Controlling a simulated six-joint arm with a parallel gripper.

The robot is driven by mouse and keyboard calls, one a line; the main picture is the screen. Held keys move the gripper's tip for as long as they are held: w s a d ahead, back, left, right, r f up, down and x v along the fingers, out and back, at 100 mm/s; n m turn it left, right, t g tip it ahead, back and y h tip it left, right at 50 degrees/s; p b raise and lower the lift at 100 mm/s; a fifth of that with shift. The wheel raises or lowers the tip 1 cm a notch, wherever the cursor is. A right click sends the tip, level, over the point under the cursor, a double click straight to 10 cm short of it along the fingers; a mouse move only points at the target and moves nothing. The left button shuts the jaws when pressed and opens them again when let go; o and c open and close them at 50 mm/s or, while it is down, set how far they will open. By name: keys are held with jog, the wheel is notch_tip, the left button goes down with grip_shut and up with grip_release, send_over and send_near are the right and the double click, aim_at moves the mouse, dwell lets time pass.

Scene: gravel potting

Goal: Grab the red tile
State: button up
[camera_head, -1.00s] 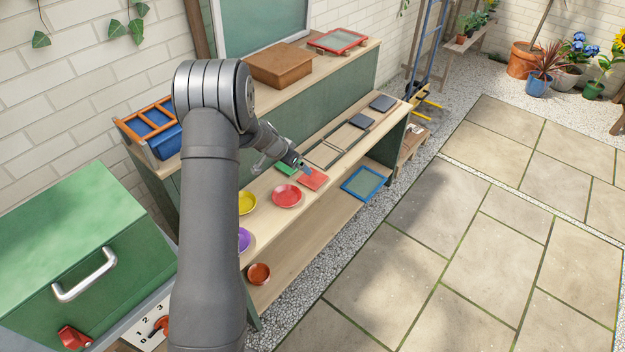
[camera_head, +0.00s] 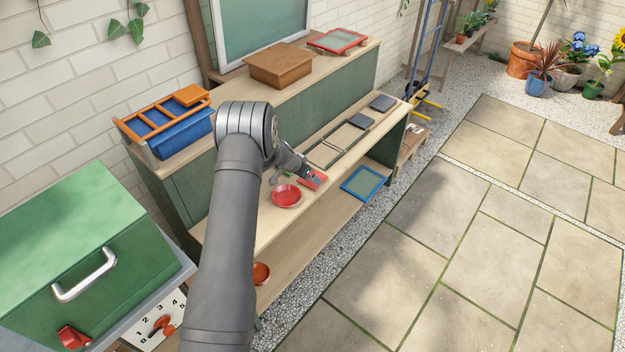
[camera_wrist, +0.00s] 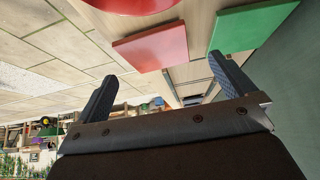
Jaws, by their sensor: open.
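The red tile (camera_head: 321,179) lies flat on the bench's wooden top, partly covered by my gripper (camera_head: 308,177) in the head view. In the wrist view the red tile (camera_wrist: 152,48) shows beyond the fingertips, between the two fingers and apart from them. My gripper (camera_wrist: 164,84) is open with nothing between its fingers. A green tile (camera_wrist: 250,26) lies beside the red one, on the right in the wrist view. In the head view the green tile is mostly hidden behind my gripper.
A red saucer (camera_head: 286,196) sits close to the red tile; its edge also shows in the wrist view (camera_wrist: 140,5). A dark metal rack (camera_head: 335,144) and dark tiles (camera_head: 382,102) lie farther along the bench. A blue-framed panel (camera_head: 363,183) is on the lower shelf.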

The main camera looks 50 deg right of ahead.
jog(key=shift+s+x, duration=0.15)
jog(key=shift+x, duration=1.15)
jog(key=shift+s+x, duration=0.1)
jog(key=shift+x, duration=1.15)
jog(key=shift+c, duration=0.4)
jog(key=c, duration=0.9)
jog(key=shift+r, duration=0.15)
